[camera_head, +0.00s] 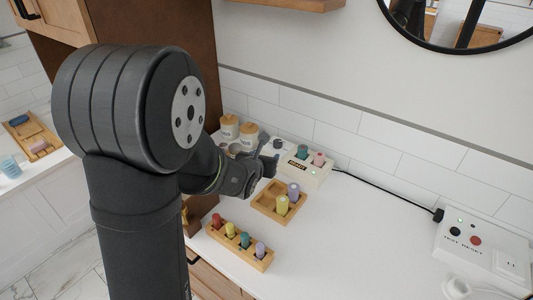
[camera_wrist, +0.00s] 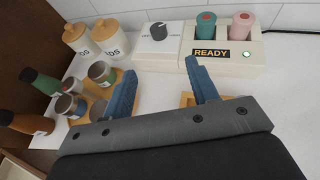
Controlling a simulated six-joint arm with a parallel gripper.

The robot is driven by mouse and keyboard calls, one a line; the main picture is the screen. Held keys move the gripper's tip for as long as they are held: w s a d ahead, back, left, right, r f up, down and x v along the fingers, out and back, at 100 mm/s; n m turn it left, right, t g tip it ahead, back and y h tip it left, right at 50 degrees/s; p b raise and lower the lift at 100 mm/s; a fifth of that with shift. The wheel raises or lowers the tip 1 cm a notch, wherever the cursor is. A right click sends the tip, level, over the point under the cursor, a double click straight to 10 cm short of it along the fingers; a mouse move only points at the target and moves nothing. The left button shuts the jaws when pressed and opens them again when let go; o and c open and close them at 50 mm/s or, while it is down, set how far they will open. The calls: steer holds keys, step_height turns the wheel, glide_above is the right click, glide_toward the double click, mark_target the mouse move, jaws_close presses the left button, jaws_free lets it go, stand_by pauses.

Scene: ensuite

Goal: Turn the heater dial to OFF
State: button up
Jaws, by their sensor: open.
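The heater (camera_wrist: 228,63) is a cream box at the back of the white counter, with a READY label and a lit green light; it also shows in the head view (camera_head: 309,177). Its dark round dial (camera_wrist: 158,31) is on the left part, and I cannot clearly read its setting. In the head view the dial (camera_head: 279,143) is just beyond my gripper. A teal bottle (camera_wrist: 205,26) and a pink bottle (camera_wrist: 242,26) stand in the heater. My gripper (camera_wrist: 160,69) is open and empty, its blue fingers apart in front of the dial, not touching it.
A wooden tray (camera_head: 266,208) with two bottles and a rack (camera_head: 228,245) of several bottles are in front. A control box (camera_head: 480,250) stands right. The counter between is clear.

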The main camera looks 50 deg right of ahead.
steer(key=s+d+n+g+y, duration=0.1)
steer(key=s+d+y, duration=0.2)
steer(key=s+d, duration=0.15)
steer(key=n+t+y, duration=0.3)
steer(key=n, duration=0.1)
glide_toward(278, 141)
steer(key=x, duration=0.8)
steer(key=shift+w+d+f, duration=0.1)
steer(key=shift+f, duration=0.05)
steer(key=c, duration=1)
